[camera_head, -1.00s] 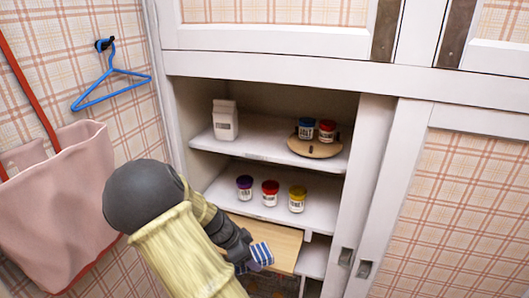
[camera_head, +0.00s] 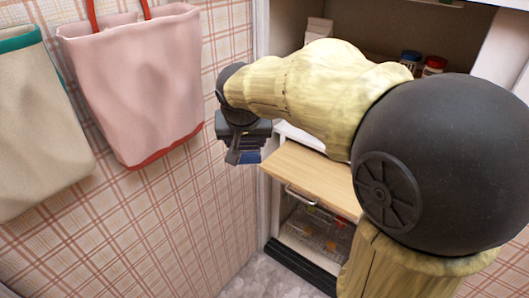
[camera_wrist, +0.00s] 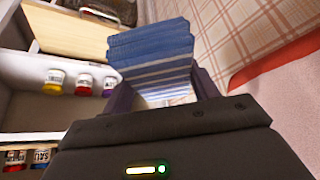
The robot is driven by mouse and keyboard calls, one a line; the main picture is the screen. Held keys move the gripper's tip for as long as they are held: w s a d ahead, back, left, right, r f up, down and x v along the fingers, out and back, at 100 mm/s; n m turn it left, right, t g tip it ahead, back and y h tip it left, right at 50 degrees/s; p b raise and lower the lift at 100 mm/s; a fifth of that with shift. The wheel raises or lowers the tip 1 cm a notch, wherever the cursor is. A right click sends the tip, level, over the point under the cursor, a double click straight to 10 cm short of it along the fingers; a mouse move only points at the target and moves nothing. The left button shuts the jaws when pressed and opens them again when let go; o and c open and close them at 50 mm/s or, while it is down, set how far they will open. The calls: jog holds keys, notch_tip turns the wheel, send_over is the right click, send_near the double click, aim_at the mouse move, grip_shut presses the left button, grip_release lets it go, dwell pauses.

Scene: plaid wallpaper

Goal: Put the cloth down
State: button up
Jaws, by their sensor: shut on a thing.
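The cloth (camera_wrist: 152,50) is blue with white stripes and looks folded. In the wrist view it sits between the two fingers of my gripper (camera_wrist: 162,88), which is shut on it. In the head view my gripper (camera_head: 240,145) is left of the wooden pull-out board (camera_head: 305,175), in front of the plaid wall. Only a small blue part of the cloth (camera_head: 249,157) shows there, below the gripper. The cloth is held in the air, apart from the board as far as I can see.
A pink bag (camera_head: 140,85) and a beige bag (camera_head: 40,120) hang on the left wall. A wire basket (camera_head: 318,235) is under the board. Jars with coloured lids (camera_wrist: 83,82) stand on a cabinet shelf. My arm hides much of the cabinet. The visible board top is bare.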

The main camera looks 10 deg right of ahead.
jog(key=s+a+r+n+y+b, duration=0.2)
jog(key=s+a+r+n+y, duration=0.1)
jog(key=s+a+r+n, duration=0.1)
notch_tip(320, 180, up, 3)
jog(key=shift+s+a+f+n+b, duration=0.15)
jog(key=shift+s+a+n+b, duration=0.15)
jog(key=shift+a+n, duration=0.75)
jog(key=shift+w+d, duration=0.15)
jog(key=shift+d, duration=0.1)
